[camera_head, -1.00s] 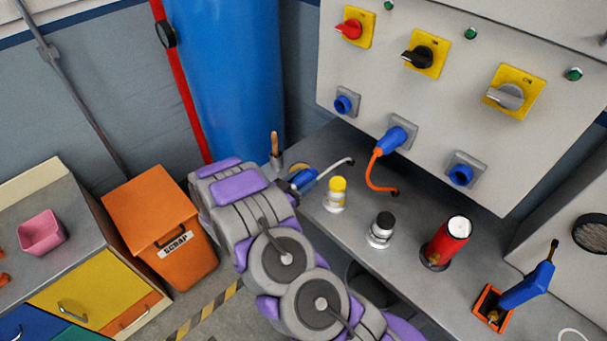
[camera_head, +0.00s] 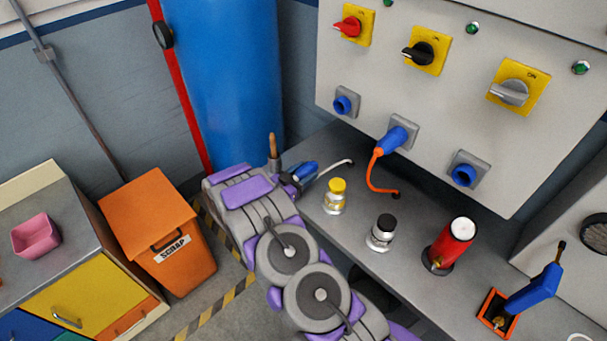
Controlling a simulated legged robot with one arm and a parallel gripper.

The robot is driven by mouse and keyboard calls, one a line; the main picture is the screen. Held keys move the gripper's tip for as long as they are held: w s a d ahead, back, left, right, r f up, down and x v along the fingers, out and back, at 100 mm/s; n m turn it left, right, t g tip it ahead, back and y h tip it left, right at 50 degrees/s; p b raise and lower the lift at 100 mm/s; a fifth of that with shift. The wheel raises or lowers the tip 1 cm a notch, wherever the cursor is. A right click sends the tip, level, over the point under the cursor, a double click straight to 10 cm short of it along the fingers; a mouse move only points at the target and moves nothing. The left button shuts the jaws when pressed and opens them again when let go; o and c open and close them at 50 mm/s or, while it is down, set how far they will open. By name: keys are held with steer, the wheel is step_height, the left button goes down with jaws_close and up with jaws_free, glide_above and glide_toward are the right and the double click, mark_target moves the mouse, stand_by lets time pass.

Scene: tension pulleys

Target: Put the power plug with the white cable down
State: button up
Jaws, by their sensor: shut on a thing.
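The blue power plug (camera_head: 306,172) with the white cable (camera_head: 333,166) is at the left end of the grey workbench (camera_head: 350,232). Its white cable runs right and up toward the bench's back. My gripper (camera_head: 292,182) is at the plug's left end and shut on it. My arm hides part of the gripper, and I cannot tell whether the plug touches the bench top. A second blue plug (camera_head: 394,140) with an orange cable (camera_head: 371,172) sits in the middle socket of the panel.
A yellow-capped bottle (camera_head: 335,197) stands just right of the plug. A black-capped bottle (camera_head: 382,233), a red cylinder (camera_head: 452,245) and a blue torch-like tool (camera_head: 530,290) stand further right. A wooden-handled tool (camera_head: 273,150) is behind my gripper. An orange scrap bin (camera_head: 160,230) stands left.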

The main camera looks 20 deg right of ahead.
steer(key=shift+a+f, duration=0.1)
steer(key=shift+f, duration=0.35)
steer(key=shift+f, duration=0.1)
steer(key=o, duration=1.4)
